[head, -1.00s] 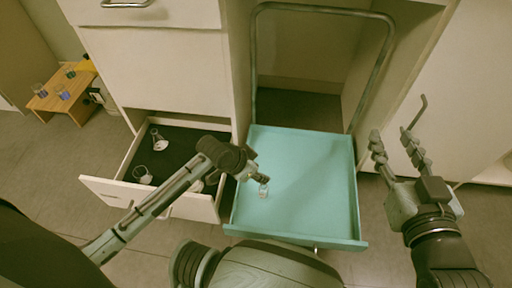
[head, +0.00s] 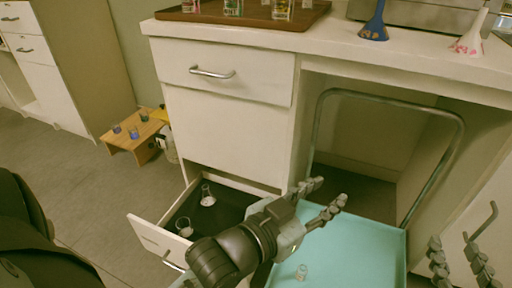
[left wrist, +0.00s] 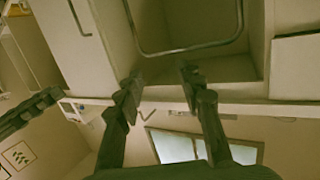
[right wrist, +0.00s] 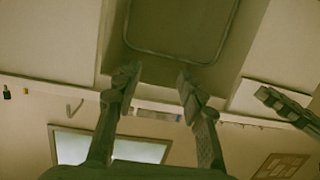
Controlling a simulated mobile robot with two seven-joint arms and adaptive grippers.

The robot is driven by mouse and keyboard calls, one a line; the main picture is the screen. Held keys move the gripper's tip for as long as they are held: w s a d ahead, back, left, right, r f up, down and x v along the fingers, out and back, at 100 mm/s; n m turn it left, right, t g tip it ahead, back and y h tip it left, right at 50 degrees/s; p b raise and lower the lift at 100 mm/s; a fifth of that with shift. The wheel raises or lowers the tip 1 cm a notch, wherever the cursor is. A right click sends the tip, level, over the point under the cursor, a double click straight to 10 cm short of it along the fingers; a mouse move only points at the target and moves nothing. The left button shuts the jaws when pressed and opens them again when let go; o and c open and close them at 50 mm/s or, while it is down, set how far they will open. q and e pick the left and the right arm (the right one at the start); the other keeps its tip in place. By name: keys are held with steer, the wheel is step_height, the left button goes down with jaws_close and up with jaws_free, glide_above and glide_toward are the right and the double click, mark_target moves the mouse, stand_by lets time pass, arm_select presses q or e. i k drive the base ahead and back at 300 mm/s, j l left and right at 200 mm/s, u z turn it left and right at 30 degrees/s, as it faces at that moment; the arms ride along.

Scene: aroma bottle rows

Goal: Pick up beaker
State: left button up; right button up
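A small clear beaker (head: 301,271) stands on the teal cart top (head: 378,240), low in the head view. My left gripper (head: 327,193) is open and empty, raised above and beyond the beaker. The left wrist view also shows its fingers (left wrist: 160,78) apart with nothing between them. My right gripper (head: 453,243) is open at the right edge of the head view, clear of the cart. Its fingers (right wrist: 155,78) are apart and empty in the right wrist view. No beaker shows in either wrist view.
An open drawer (head: 148,236) holds a conical flask (head: 208,196) and a glass vessel (head: 184,227). A curved cart handle (head: 395,93) rises beyond the teal top. A wooden stand (head: 122,143) holds bottles.

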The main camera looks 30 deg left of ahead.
mark_target(183, 226)
steer(key=k+j+u, duration=0.1)
steer(key=j+u, duration=0.35)
steer(key=j, duration=0.35)
steer(key=j+u, duration=0.45)
steer(key=j, duration=0.4)
steer(key=j+z, duration=0.35)
